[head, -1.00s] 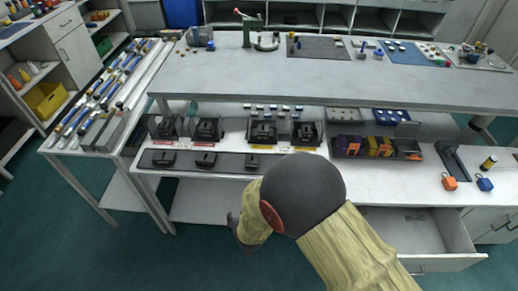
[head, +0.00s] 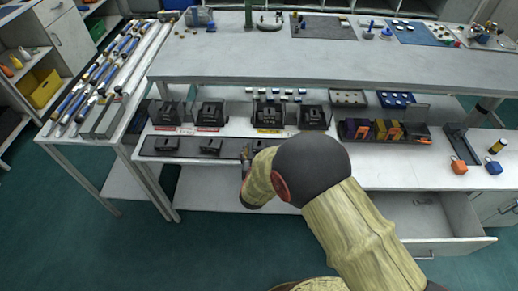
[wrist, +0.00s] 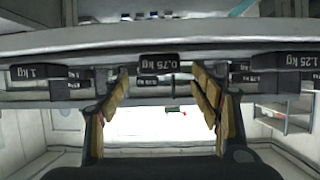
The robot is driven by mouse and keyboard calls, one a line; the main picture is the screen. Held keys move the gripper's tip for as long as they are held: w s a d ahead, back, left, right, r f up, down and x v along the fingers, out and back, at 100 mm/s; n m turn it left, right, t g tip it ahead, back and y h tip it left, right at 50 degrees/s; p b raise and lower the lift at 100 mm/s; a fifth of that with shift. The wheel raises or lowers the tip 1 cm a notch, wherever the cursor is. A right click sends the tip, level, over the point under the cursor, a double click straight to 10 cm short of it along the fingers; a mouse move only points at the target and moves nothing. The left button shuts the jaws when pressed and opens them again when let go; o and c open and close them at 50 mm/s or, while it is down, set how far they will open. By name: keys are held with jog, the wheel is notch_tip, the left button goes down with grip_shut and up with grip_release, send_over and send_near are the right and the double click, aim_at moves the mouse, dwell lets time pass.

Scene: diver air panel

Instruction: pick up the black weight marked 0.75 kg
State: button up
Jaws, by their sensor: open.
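The black weight marked 0.75 kg (wrist: 158,63) shows in the wrist view, its label upside down. It lies ahead of and between the two fingertips of my gripper (wrist: 160,80). The gripper is open, its fingers wide apart with nothing between the pads. In the head view my gripper (head: 246,158) is at the front edge of the lower shelf, by the right end of a dark mat (head: 188,155). Small black weights sit on that mat, the right one (head: 259,143) partly hidden by my arm. Their markings are too small to read there.
Other weights flank it in the wrist view, marked 1 kg (wrist: 38,71) and 1.25 kg (wrist: 298,60). Larger black weights (head: 269,114) stand in holders behind the mat. The upper worktop (head: 350,65) overhangs the shelf. An open drawer (head: 425,225) juts out at right.

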aim_at(259, 146)
jog(key=shift+x, duration=1.1)
jog(key=c, duration=0.3)
grip_shut()
jog(key=shift+r, duration=0.2)
